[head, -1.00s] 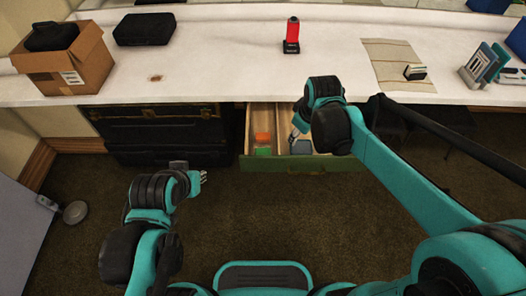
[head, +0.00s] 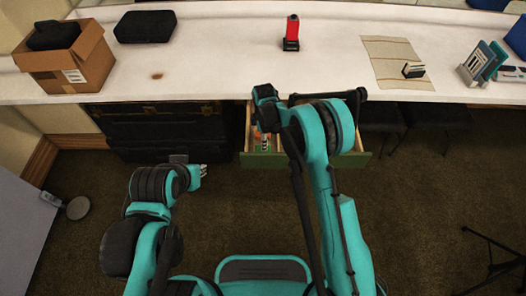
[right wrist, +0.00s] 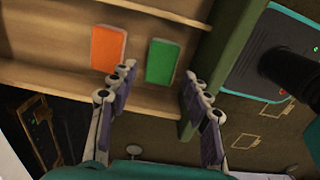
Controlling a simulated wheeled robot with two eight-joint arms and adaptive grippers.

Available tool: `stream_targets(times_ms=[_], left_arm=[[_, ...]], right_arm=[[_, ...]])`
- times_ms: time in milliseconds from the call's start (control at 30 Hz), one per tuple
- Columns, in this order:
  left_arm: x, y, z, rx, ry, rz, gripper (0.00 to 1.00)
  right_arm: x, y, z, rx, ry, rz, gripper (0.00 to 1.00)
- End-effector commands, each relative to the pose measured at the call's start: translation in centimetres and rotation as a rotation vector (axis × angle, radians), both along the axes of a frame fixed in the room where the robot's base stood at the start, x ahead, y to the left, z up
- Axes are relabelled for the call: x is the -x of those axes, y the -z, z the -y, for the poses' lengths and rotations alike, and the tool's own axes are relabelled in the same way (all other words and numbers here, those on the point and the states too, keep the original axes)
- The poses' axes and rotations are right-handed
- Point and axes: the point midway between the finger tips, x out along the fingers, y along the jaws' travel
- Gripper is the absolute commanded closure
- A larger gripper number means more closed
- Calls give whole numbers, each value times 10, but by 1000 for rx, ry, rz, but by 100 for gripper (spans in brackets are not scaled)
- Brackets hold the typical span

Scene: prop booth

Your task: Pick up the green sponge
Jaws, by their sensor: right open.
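The green sponge (right wrist: 162,61) is a flat green block lying in the open wooden drawer, seen in the right wrist view. An orange block (right wrist: 108,47) lies beside it, to its left. My right gripper (right wrist: 160,82) is open and empty above the drawer, and the green sponge shows just beyond and between its fingertips, apart from them. In the head view my right arm hides most of the drawer's inside, and the green sponge cannot be made out clearly. My left gripper (head: 201,171) is over the floor left of the drawer; its finger opening is too small to judge.
The drawer's green front (head: 225,160) and wooden side walls border the space around the blocks. The white counter (head: 220,60) above holds a cardboard box (head: 65,72), a black case (head: 146,26) and a red-and-black object (head: 292,33). Dark trunks (head: 155,125) stand left of the drawer.

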Motion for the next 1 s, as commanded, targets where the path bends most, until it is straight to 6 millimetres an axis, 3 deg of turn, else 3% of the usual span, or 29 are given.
stream_targets(times_ms=[400, 633, 733, 767, 1000], left_arm=[[0, 29, 0, 0, 0, 0, 81], [0, 27, 0, 0, 0, 0, 81], [0, 27, 0, 0, 0, 0, 81], [0, 27, 0, 0, 0, 0, 81], [0, 28, 0, 0, 0, 0, 81]], right_arm=[[3, 54, -4, 0, 2, 1, 52], [3, 53, -3, 0, 2, 1, 52], [3, 53, -3, 0, 3, 1, 78], [3, 53, -3, 0, 3, 1, 83], [3, 53, -3, 0, 3, 1, 83]])
